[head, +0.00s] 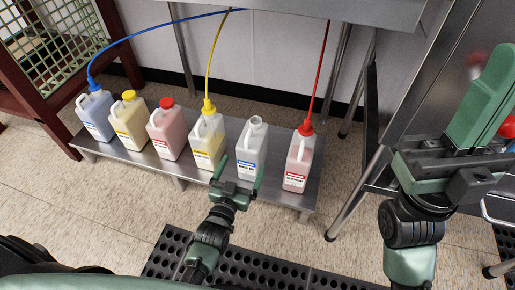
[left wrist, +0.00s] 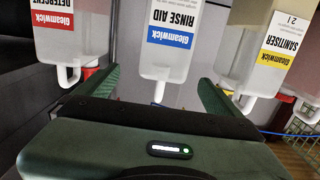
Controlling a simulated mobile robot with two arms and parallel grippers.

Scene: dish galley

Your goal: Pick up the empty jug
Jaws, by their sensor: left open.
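A pale, uncapped jug with a blue RINSE AID label (head: 251,146) stands upright on a low metal shelf (head: 170,169). It shows no coloured liquid and no tube. My left gripper (head: 238,172) is open, low in front of this jug, with its fingers pointing at it. In the left wrist view the picture is upside down, and the jug (left wrist: 172,45) lies between the two spread fingers (left wrist: 157,88). I cannot tell whether either finger touches it. My right gripper (head: 480,100) is raised at the right, away from the jugs; its jaw gap is not clear.
Left of the jug stands a yellow-labelled SANITISER jug (head: 208,142) with a yellow tube. Right of it stands a red-labelled DETERGENT jug (head: 299,163) with a red tube. Several more jugs are further left. Black perforated matting (head: 268,268) lies in front. Metal legs (head: 358,195) stand at the right.

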